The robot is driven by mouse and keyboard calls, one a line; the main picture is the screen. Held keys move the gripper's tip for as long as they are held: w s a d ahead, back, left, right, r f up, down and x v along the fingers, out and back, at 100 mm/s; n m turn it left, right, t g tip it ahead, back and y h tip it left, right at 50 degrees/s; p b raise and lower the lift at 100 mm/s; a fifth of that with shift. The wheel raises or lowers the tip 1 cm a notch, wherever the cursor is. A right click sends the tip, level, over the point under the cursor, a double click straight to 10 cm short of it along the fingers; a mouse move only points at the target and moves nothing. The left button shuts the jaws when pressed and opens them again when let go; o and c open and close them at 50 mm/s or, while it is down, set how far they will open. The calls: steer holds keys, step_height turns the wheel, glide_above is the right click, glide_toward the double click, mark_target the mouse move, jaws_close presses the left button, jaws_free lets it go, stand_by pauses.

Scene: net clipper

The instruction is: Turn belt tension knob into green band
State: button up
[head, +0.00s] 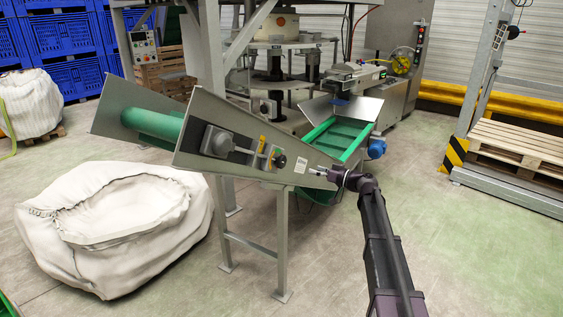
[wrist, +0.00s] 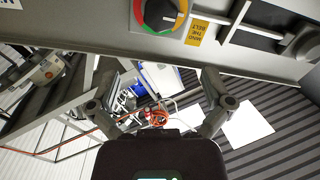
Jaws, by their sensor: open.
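The belt tension knob (head: 280,160) is a small dark round part on the grey side plate of the conveyor, right of a yellow label. In the wrist view the dark knob (wrist: 160,12) is cut off by the top edge. A coloured ring with red, orange and green parts (wrist: 147,28) shows around it, and a pale mark lies on its face. I cannot tell surely which band the mark points to. My gripper (head: 318,172) is right of the knob and apart from it, near the plate. In the wrist view my gripper's fingers (wrist: 158,88) are spread wide with nothing between them.
The side plate (wrist: 100,25) spans the top of the wrist view, with a yellow label (wrist: 197,30) and a rod leading to a bearing block (wrist: 305,42). A white bulk bag (head: 115,225) stands left. The floor at right is clear before a pallet (head: 520,145).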

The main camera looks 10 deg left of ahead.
mark_target(284, 161)
steer(key=x, duration=1.3)
steer(key=shift+w+a, duration=0.15)
steer(key=shift+a, duration=0.15)
steer(key=c, duration=1.1)
